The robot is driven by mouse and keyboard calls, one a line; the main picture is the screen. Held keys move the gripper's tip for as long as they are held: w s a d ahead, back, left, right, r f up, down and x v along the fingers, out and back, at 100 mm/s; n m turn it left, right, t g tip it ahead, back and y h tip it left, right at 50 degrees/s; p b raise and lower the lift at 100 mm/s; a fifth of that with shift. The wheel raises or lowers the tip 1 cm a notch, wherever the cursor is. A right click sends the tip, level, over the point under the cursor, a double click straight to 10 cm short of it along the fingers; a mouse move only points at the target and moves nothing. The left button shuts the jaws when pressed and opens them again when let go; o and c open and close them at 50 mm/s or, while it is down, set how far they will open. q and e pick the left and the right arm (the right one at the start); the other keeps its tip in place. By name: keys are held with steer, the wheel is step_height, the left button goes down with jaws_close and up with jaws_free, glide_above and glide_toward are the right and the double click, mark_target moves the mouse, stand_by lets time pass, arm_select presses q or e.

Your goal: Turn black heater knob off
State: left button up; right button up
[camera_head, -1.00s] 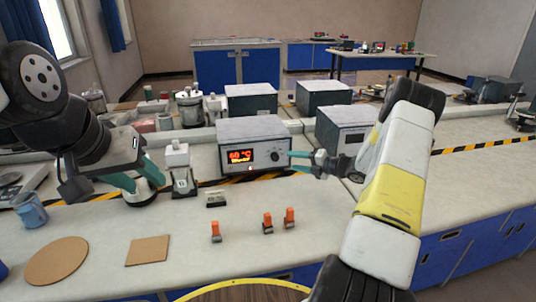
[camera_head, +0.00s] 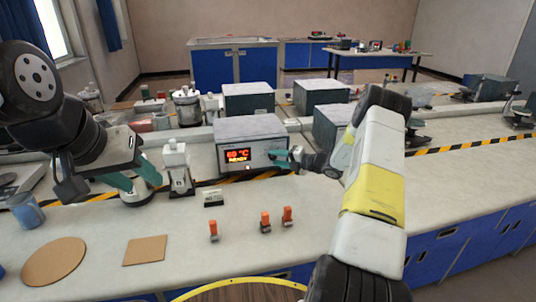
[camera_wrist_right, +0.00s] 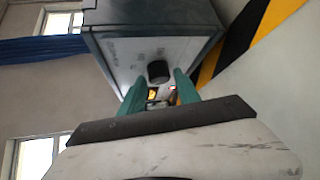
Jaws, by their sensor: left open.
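The heater (camera_head: 250,126) is a grey box on the bench with a pale front panel. Its red-lit display (camera_head: 238,155) reads about 60 °C with a word like READY below. The black knob (camera_wrist_right: 158,72) shows in the right wrist view on the panel; in the head view my right gripper largely covers it. My right gripper (camera_head: 278,160) is at the panel's right side, its teal fingers apart on either side of the knob in the wrist view. Contact with the knob cannot be told. My left gripper (camera_head: 143,182) is open and empty over the bench at left.
A white bottle-like device (camera_head: 177,168) stands between my left gripper and the heater. A small label block (camera_head: 213,198) and several orange-topped pieces (camera_head: 265,222) sit in front. Another grey box (camera_head: 330,125) stands to the right.

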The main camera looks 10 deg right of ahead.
jaws_close()
steer(key=n+h, duration=0.2)
steer(key=n+g+h, duration=0.1)
steer(key=shift+a+r+h, duration=0.3)
steer(key=shift+r, duration=0.05)
steer(key=shift+s+a+n+g+h, duration=0.15)
steer(key=shift+n+g+h, duration=0.25)
steer(key=shift+n+h, duration=0.65)
steer(key=shift+h, duration=0.35)
steer(key=shift+o, duration=2.2)
jaws_free()
steer(key=shift+r, duration=0.15)
